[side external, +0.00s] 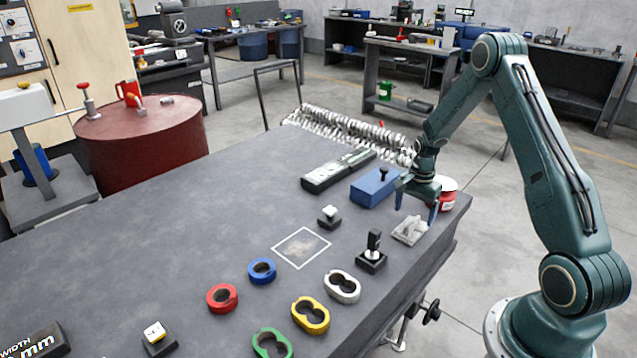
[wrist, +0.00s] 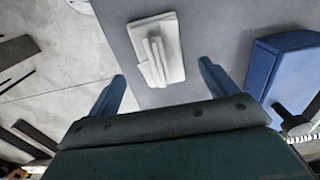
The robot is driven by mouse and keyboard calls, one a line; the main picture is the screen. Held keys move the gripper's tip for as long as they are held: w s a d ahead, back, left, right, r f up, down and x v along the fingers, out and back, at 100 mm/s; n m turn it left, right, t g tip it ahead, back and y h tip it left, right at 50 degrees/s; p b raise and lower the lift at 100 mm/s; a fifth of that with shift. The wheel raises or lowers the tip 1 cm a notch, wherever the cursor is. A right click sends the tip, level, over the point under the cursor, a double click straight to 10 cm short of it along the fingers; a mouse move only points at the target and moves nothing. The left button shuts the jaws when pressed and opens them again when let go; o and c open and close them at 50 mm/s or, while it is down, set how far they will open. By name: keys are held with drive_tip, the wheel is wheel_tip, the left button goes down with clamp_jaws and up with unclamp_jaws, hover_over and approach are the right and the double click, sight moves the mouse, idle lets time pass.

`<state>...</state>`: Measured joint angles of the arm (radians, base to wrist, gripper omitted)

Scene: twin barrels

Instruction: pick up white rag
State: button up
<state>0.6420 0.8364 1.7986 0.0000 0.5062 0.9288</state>
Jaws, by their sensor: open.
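The white rag (side external: 410,230) lies folded on the grey table near its right edge in the side view. In the wrist view the rag (wrist: 157,50) shows as a pale rectangle with a raised fold, ahead of my fingertips and roughly between their lines. My gripper (side external: 416,207) hangs above and just behind the rag, pointing down. In the wrist view my gripper (wrist: 161,80) has its two blue fingers wide apart, with nothing between them. The fingers do not appear to touch the rag.
A blue block (side external: 374,187) stands left of my gripper; it also shows in the wrist view (wrist: 283,70). A red and white can (side external: 447,193) stands close behind my gripper. A black-handled stand (side external: 372,252) is in front of the rag. The table edge is close on the right.

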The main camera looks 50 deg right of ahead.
sight(413, 220)
drive_tip(key=shift+f, duration=2.2)
drive_tip(key=c, duration=1.1)
drive_tip(key=shift+r, duration=0.15)
wheel_tip(413, 220, up, 20)
drive_tip(key=shift+f, duration=0.1)
